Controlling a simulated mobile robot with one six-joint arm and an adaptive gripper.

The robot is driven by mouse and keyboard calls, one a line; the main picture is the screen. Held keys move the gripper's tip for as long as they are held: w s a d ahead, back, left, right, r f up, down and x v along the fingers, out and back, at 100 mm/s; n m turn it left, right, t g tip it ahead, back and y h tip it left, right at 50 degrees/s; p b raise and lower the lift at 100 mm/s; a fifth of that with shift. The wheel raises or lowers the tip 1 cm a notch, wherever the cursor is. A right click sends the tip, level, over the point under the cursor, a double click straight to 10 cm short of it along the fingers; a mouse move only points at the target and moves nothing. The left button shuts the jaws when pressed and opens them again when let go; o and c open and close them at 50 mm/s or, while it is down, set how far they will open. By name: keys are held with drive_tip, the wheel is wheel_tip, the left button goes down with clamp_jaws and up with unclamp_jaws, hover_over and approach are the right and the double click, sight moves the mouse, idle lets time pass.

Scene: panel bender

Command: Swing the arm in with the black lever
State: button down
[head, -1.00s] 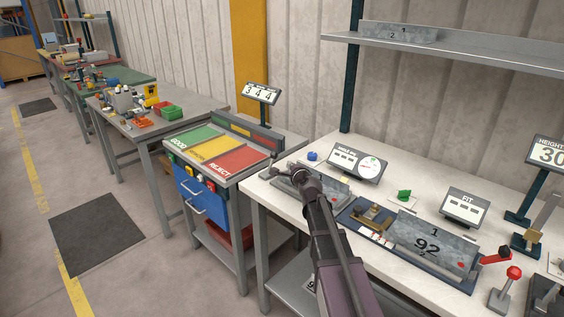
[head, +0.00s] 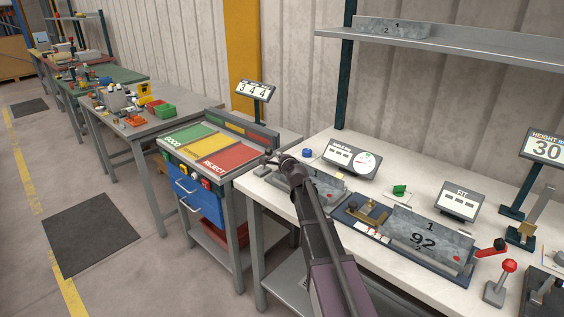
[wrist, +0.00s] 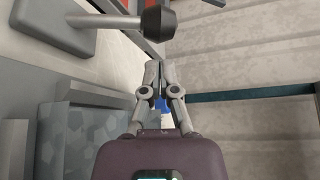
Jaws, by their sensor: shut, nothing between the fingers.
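A black knob (wrist: 158,18) on a grey rod shows at the top of the wrist view, fixed to a grey base plate (wrist: 68,28); I take it as the black lever. In the head view the knob (head: 270,157) is at the bench's left end, just left of my arm's end. My gripper (wrist: 152,66) is shut and empty, its tips a little short of the knob, with a gap visible in the picture. In the head view my arm hides the fingers and part of the grey fixture (head: 328,184). I cannot make out the swinging arm.
An angle gauge with a dial (head: 350,158) stands behind the fixture, with a blue piece (head: 307,153) beside it. A sorting cart (head: 205,150) stands left of the bench.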

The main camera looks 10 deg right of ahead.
drive_tip(key=shift+x, duration=1.7)
